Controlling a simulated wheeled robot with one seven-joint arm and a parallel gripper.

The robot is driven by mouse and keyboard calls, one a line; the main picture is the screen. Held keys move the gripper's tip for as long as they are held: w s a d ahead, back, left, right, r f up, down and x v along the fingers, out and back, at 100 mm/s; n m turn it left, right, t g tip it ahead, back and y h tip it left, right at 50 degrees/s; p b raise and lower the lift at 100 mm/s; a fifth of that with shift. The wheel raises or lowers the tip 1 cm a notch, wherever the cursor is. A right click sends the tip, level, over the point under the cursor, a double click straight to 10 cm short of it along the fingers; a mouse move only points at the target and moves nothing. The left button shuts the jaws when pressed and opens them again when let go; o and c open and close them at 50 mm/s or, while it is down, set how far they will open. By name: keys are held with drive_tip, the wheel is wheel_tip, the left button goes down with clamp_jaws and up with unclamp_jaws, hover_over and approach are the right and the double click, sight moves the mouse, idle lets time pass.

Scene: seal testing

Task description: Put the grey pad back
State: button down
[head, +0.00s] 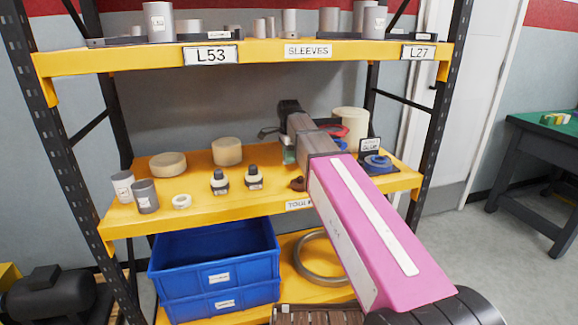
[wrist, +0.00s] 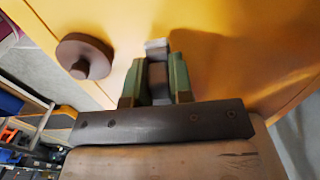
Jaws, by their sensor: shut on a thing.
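The grey pad (wrist: 157,72) shows in the wrist view as a small grey block between the two green fingers of my gripper (wrist: 155,82). My gripper is shut on it, over the yellow shelf surface (wrist: 215,50). In the head view my gripper (head: 289,156) is over the right part of the middle yellow shelf (head: 235,203), and the arm hides most of it. I cannot make out the pad in that view. Whether the pad touches the shelf is not clear.
A brown round knob (wrist: 85,58) lies beside my gripper. The middle shelf also holds two small black-and-white bottles, beige rolls (head: 227,151), grey cylinders (head: 146,196) and a blue item (head: 377,164) by a small sign. The sleeves shelf (head: 270,55) is above. Blue bins (head: 214,268) are below.

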drive_tip(key=shift+f, duration=1.95)
drive_tip(key=shift+f, duration=0.15)
drive_tip(key=c, duration=1)
unclamp_jaws()
wheel_tip(320, 180, up, 12)
drive_tip(key=shift+r, duration=0.15)
